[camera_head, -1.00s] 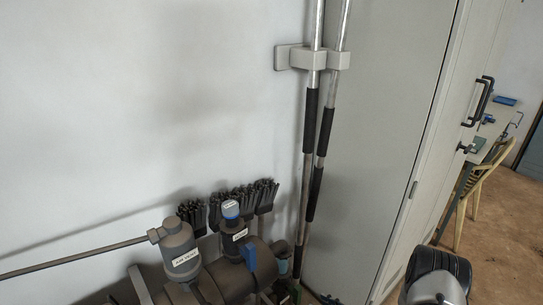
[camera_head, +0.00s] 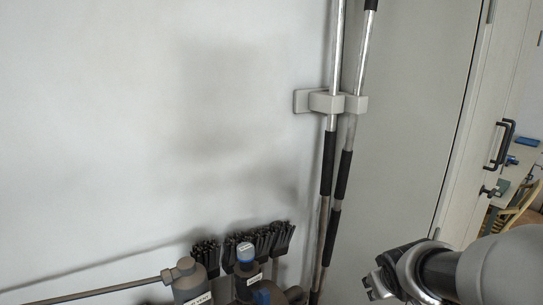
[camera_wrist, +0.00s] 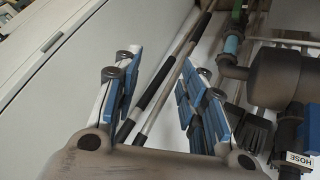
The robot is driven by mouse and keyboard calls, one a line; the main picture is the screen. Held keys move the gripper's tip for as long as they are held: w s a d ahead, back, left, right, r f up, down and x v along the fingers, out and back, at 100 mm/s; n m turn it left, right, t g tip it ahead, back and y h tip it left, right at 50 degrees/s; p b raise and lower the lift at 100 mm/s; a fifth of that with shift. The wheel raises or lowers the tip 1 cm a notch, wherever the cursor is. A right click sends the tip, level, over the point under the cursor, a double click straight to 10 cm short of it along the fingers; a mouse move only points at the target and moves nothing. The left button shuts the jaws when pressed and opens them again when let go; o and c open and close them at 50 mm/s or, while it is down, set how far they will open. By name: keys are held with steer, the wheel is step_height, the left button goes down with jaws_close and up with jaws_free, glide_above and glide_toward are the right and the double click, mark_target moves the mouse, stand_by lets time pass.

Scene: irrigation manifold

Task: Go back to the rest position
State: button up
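My gripper (camera_wrist: 158,62) shows in the wrist view with its two blue-padded fingers spread apart and nothing between them. The poles and the wall show behind the gap. In the head view my arm comes in at the lower right, and part of my gripper (camera_head: 384,284) shows at the bottom edge, in front of the grey cabinet. It appears clear of the manifold (camera_head: 192,284) at the bottom. Its fingertips cannot be made out there.
Two poles with black grips (camera_head: 328,165) hang in a wall bracket (camera_head: 326,101). Black brushes (camera_head: 258,240) stand behind the manifold. A pipe labelled HOSE (camera_wrist: 291,135) is at the wrist view's right.

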steer(key=s+a+r+m+g+y, duration=0.1)
steer(key=s+a, duration=0.4)
steer(key=s, duration=0.7)
steer(key=s+a+r+m+g+y, duration=0.1)
steer(key=s+a+r, duration=0.2)
steer(key=s, duration=0.9)
steer(key=a, duration=0.3)
steer(key=shift+s+r+g+y, duration=0.15)
steer(key=shift+r+g+y, duration=0.15)
steer(key=shift+r+g, duration=0.1)
steer(key=shift+c, duration=0.3)
steer(key=shift+a, duration=0.1)
steer(key=shift+c, duration=0.3)
